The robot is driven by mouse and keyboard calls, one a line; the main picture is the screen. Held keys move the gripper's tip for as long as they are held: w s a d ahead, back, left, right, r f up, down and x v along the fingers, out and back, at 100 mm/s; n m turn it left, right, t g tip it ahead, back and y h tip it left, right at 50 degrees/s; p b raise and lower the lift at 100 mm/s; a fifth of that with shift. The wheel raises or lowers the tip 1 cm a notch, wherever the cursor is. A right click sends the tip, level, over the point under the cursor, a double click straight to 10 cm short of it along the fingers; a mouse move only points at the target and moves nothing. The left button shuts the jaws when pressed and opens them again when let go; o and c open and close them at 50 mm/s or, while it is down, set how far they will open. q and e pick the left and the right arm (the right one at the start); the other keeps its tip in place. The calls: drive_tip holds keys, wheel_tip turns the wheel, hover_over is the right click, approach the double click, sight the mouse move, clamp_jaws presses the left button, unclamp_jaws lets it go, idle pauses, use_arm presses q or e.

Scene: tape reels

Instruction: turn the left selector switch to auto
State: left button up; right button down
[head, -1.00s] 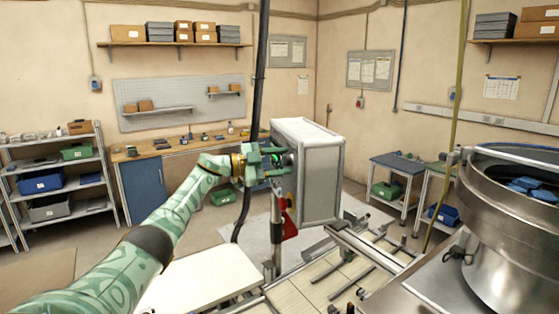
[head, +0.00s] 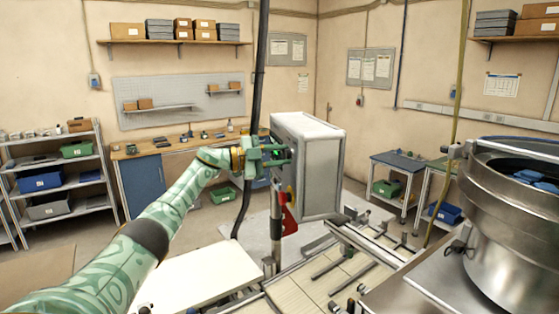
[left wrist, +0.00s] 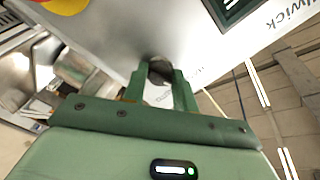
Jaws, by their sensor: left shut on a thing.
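The grey control box (head: 318,170) stands in the middle of the head view, its switch face turned toward my left arm. My left gripper (head: 278,155) is at that face. In the left wrist view, my left gripper (left wrist: 160,76) is shut on a dark round selector knob (left wrist: 160,68) on the pale panel (left wrist: 125,25), one finger on each side. The knob's pointer and position labels are hidden or too small to read, so I cannot tell its setting. My right gripper is in neither view.
A red and yellow button (left wrist: 62,5) and a dark green framed plate (left wrist: 232,8) are on the panel near the knob. A black cable (head: 259,80) hangs beside my left gripper. A metal bowl (head: 515,210) stands at the right, with rails (head: 350,250) below the box.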

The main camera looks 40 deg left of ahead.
use_arm(q)
drive_tip(key=m+b, duration=0.5)
drive_tip(key=m, duration=0.6)
drive_tip(key=shift+f, duration=0.2)
drive_tip(key=shift+m, duration=0.3)
drive_tip(key=o, duration=1)
drive_tip(key=shift+c, duration=0.2)
drive_tip(key=shift+r, duration=0.1)
drive_tip(key=shift+s, duration=0.15)
